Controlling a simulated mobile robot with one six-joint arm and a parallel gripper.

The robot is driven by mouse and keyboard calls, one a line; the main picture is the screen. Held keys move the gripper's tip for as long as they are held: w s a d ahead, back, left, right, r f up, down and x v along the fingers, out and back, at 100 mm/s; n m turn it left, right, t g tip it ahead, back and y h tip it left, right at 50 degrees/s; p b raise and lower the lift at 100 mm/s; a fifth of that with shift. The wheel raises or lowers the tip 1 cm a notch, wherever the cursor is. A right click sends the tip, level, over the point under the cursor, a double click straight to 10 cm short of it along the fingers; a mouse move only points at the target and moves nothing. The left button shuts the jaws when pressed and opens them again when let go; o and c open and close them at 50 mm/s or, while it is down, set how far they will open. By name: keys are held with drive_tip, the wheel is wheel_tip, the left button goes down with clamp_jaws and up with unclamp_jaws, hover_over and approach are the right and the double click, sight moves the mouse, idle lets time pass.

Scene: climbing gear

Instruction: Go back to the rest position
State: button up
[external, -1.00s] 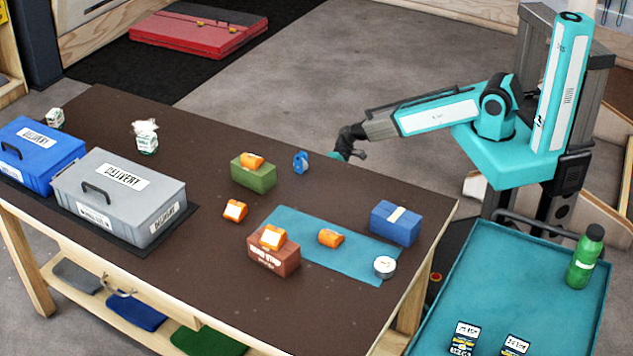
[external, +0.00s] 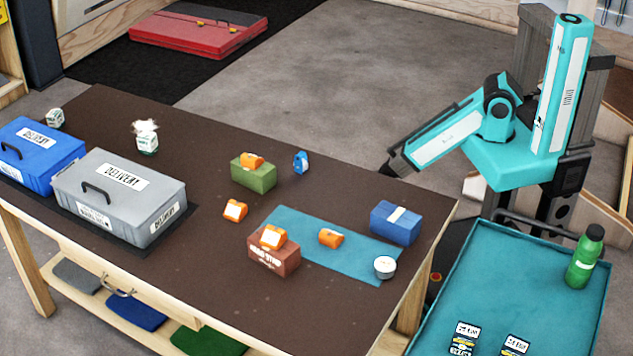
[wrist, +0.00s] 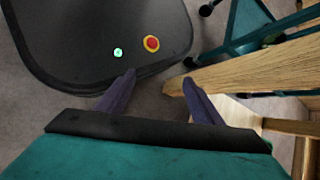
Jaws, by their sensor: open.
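My arm (external: 445,138) reaches left and down from my teal column in the external view. Its end drops behind the far right side of the table, so my gripper is hidden there. In the wrist view my gripper (wrist: 158,88) shows two dark fingers set apart with nothing between them. It points down past the table's wooden edge (wrist: 245,70). Below it are the floor and my dark base with a red button.
The brown table (external: 330,290) holds a grey delivery box (external: 150,215), a blue delivery box (external: 55,150), green (external: 262,178), red (external: 262,256) and blue (external: 385,225) blocks, and several orange pieces. A teal cart (external: 540,260) with a green bottle (external: 585,258) stands at right.

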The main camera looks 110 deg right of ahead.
drive_tip(key=shift+s+a+f+n+g+h+b, duration=0.2)
drive_tip(key=shift+a+n+h+b, duration=0.1)
drive_tip(key=shift+a+n+h, duration=0.7)
drive_tip(key=shift+s+a+f+n+g+h+b, duration=0.1)
drive_tip(key=shift+a+f+n+g+h+b, duration=0.2)
drive_tip(key=shift+a+n+h, duration=0.7)
drive_tip(key=shift+s+a+f+n+g+h+b, duration=0.15)
drive_tip(key=shift+a+n+h+b, duration=0.3)
drive_tip(key=shift+h, duration=0.95)
